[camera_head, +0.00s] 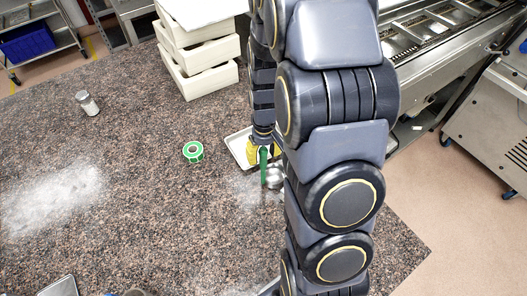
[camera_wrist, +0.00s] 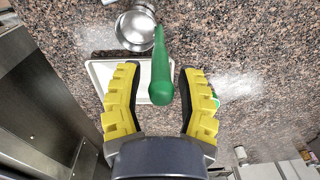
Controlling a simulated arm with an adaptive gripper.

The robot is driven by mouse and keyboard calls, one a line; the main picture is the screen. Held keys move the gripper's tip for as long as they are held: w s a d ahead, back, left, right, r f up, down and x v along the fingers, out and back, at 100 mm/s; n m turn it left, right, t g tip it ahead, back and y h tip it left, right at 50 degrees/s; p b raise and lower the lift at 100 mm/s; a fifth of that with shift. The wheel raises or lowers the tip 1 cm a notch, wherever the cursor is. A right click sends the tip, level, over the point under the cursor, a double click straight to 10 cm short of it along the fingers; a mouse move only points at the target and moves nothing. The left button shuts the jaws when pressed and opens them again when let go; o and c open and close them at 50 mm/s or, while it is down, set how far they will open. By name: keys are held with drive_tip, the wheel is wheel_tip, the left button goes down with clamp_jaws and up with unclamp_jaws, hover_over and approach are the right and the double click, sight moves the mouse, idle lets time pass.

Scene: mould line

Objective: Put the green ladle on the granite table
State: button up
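The green ladle has a green handle (camera_wrist: 161,70) and a shiny metal bowl (camera_wrist: 135,28). In the head view its handle (camera_head: 263,168) shows below my gripper (camera_head: 264,150), partly hidden by my arm. My gripper (camera_wrist: 160,72) is open, with yellow-backed fingers on either side of the handle and gaps on both sides. The handle lies across a white tray (camera_wrist: 97,72); the bowl lies past the tray's far edge in the wrist view. I cannot tell whether the ladle touches the tray. The speckled granite table (camera_head: 140,200) spreads around them.
A green tape roll (camera_head: 193,152) stands left of the tray. Stacked white crates (camera_head: 205,55) stand at the back, and a small shaker (camera_head: 88,103) at the back left. White powder (camera_head: 55,200) covers a left patch. The middle left granite is clear.

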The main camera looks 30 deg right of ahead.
wheel_tip(320, 180, up, 12)
drive_tip(key=shift+w+d+f, duration=0.1)
drive_tip(key=shift+d+f, duration=0.05)
drive_tip(key=shift+f, duration=0.1)
drive_tip(key=shift+r, duration=0.3)
drive_tip(key=s+a+r+n, duration=0.1)
drive_tip(key=s+a+r, duration=0.3)
drive_tip(key=s+a, duration=0.3)
drive_tip(key=shift+s+a+g, duration=0.35)
drive_tip(key=shift+a+g, duration=0.05)
drive_tip(key=shift+a, duration=0.4)
drive_tip(key=o, duration=0.3)
drive_tip(key=shift+n+g, duration=0.4)
drive_tip(key=s+a, duration=0.1)
drive_tip(key=s, duration=0.2)
drive_tip(key=s+a+r, duration=0.1)
drive_tip(key=s+a, duration=0.1)
drive_tip(key=s, duration=0.2)
drive_tip(key=s+a, duration=0.1)
drive_tip(key=s, duration=0.2)
drive_tip(key=shift+s+a+r, duration=0.15)
drive_tip(key=shift+s+a, duration=0.1)
drive_tip(key=shift+s, duration=0.15)
